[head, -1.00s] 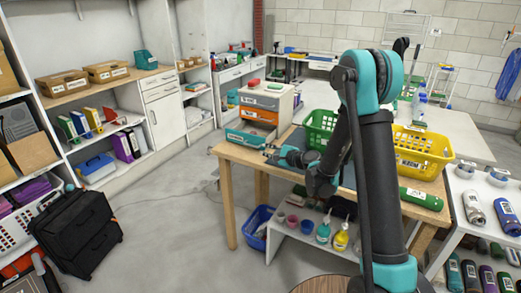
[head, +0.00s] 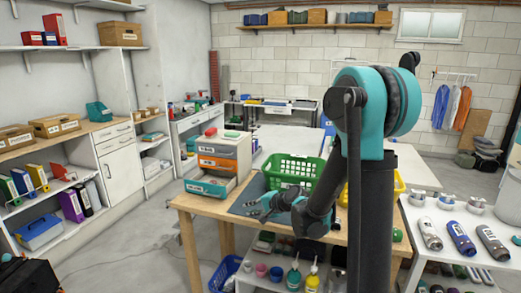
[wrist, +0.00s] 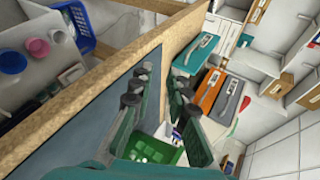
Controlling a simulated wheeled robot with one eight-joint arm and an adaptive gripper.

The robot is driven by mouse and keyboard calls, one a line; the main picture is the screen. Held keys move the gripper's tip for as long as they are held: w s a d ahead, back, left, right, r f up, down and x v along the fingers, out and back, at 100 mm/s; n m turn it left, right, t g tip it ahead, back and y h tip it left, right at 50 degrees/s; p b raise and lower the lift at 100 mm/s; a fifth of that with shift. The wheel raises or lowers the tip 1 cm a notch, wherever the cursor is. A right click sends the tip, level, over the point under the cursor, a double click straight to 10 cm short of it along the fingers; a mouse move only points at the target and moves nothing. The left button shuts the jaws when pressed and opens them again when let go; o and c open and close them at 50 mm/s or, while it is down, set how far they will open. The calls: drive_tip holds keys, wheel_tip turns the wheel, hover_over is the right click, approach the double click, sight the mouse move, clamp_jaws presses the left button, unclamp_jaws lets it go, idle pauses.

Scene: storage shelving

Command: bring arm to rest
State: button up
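My arm rises on the right side of the head view and bends down to the left.
A green basket (head: 292,172) and a partly hidden yellow basket (head: 398,186) stand on the wooden table (head: 190,203). A drawer unit (head: 226,150) has its teal bottom drawer (head: 207,187) pulled out, near my gripper. Open floor lies left of the table.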

drive_tip(key=s+d+f+n+g+h, duration=0.1)
drive_tip(key=s+d+n+h, duration=0.3)
drive_tip(key=s+d, duration=0.7)
drive_tip(key=s+d+f+n+g+h, duration=0.2)
drive_tip(key=s+d+f+n+h, duration=0.2)
drive_tip(key=s+d, duration=0.8)
drive_tip(key=shift+s+d+f+h, duration=0.2)
drive_tip(key=shift+s+f+h, duration=0.2)
drive_tip(key=shift+s, duration=0.8)
